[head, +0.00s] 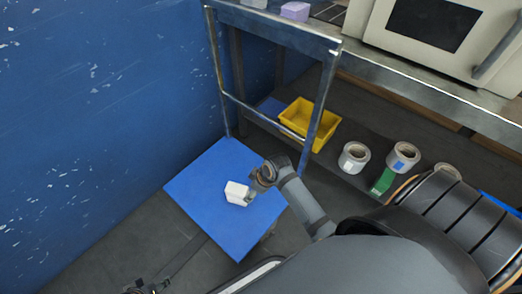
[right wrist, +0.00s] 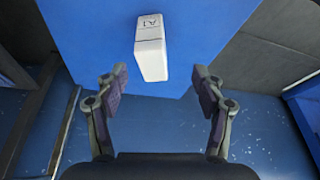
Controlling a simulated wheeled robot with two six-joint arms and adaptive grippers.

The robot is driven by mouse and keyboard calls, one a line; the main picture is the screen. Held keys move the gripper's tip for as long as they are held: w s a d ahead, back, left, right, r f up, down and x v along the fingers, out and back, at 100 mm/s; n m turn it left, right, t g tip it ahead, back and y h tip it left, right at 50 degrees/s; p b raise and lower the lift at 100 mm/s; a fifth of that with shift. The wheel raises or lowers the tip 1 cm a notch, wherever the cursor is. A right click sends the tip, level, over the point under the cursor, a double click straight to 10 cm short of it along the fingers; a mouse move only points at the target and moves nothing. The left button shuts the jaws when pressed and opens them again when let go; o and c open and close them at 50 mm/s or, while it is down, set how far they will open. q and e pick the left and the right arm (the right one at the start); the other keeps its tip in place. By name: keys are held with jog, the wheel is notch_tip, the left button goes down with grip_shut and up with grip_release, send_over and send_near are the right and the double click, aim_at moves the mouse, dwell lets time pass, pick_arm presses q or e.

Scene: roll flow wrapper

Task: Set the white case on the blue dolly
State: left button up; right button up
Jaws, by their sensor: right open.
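The white case (head: 236,193) is over the top of the blue dolly (head: 205,185) and appears to rest on it, near its middle. The case also shows in the right wrist view (right wrist: 151,55), with dark marking on one face, against the blue top (right wrist: 85,35). My right gripper (right wrist: 160,85) is open, its two fingers apart from the case on either side of its near end. In the head view the right gripper (head: 252,193) is beside the case, mostly hidden by its own wrist. My left gripper (head: 147,287) is partly cut off at the bottom edge; its finger opening is unclear.
A metal-framed bench (head: 275,25) stands behind the dolly. Its lower shelf holds a yellow bin (head: 310,122) and tape rolls (head: 354,157). A white appliance (head: 440,35) sits on top at right. A blue wall (head: 90,110) closes the left side; dark floor is clear beside the dolly.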

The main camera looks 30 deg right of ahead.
jog(key=s+d+r+m+h, duration=0.1)
jog(key=s+m, duration=0.5)
jog(key=s, duration=0.8)
jog(key=shift+d+r+h, duration=0.15)
jog(key=shift+d+h, duration=0.15)
jog(key=shift+d, duration=0.15)
pick_arm(q)
jog(key=shift+r+p, duration=0.15)
jog(key=shift+p, duration=0.2)
jog(key=s+a+f+g+y+p, duration=0.1)
jog(key=s+a+p, duration=0.2)
jog(key=s+p, duration=0.6)
jog(key=s+a+g+y+p, duration=0.1)
jog(key=s+a+p, duration=0.3)
jog(key=p, duration=1.8)
jog(key=s, duration=0.5)
jog(key=shift+s+a+f, duration=0.25)
jog(key=shift+f, duration=0.15)
pick_arm(e)
jog(key=s+d+f+g+h, duration=0.1)
jog(key=s+d, duration=0.2)
jog(key=s, duration=0.6)
jog(key=s+d+g, duration=0.1)
jog(key=s+d, duration=0.3)
jog(key=s, duration=0.5)
jog(key=shift+s+d+f+h, duration=0.15)
jog(key=shift+d+f+h, duration=0.1)
jog(key=shift+f+h, duration=0.15)
